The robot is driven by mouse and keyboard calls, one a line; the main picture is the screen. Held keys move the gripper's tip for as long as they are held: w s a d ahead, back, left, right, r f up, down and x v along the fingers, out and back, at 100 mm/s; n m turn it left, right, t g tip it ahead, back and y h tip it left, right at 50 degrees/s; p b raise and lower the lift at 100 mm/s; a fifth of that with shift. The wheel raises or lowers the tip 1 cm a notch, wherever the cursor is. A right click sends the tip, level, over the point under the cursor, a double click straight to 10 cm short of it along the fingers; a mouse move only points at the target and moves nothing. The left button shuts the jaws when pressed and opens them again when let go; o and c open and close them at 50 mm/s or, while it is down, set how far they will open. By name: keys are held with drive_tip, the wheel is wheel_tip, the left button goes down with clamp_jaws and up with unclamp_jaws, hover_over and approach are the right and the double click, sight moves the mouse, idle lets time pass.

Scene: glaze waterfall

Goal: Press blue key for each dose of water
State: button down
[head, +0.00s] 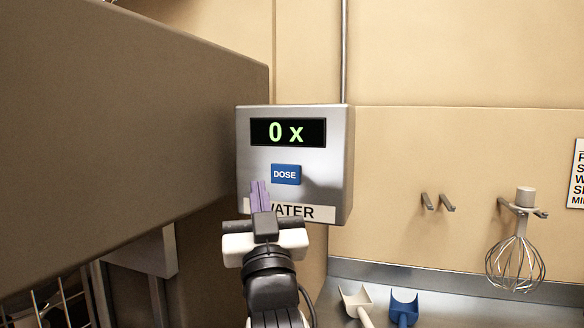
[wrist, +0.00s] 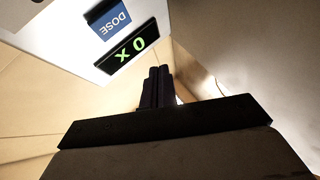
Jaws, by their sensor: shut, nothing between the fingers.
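A metal water dosing box (head: 341,170) is mounted on the wall in the middle of the head view. Its display (head: 288,132) reads "0 x" in green. Below the display is the blue key (head: 286,174) marked "DOSE". A "WATER" label (head: 300,212) sits under it, partly hidden by my gripper. My gripper (head: 260,186), with purple fingers, is shut and empty, just below and left of the blue key in the picture. In the wrist view the blue key (wrist: 109,20) and the display (wrist: 130,46) appear turned over, beyond my dark fingers (wrist: 157,84). I cannot tell the gap to the box.
A large brown-grey panel (head: 120,110) fills the left side. A white scoop (head: 357,303) and a blue scoop (head: 403,308) lie on the metal counter (head: 460,300).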

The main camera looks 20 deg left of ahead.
idle(0.3)
approach(279, 168)
drive_tip(key=shift+s+r+x, duration=0.15)
drive_tip(key=shift+s+x, duration=0.05)
drive_tip(key=shift+x, duration=1.05)
drive_tip(key=shift+s+r+x, duration=0.15)
drive_tip(key=shift+x, duration=1.1)
drive_tip(key=shift+a, duration=0.2)
drive_tip(key=shift+w, duration=0.35)
drive_tip(key=shift+w, duration=0.5)
idle(0.5)
drive_tip(key=shift+s, duration=0.15)
idle(0.3)
drive_tip(key=shift+s, duration=0.75)
drive_tip(key=shift+s, duration=0.1)
drive_tip(key=shift+s, duration=2.4)
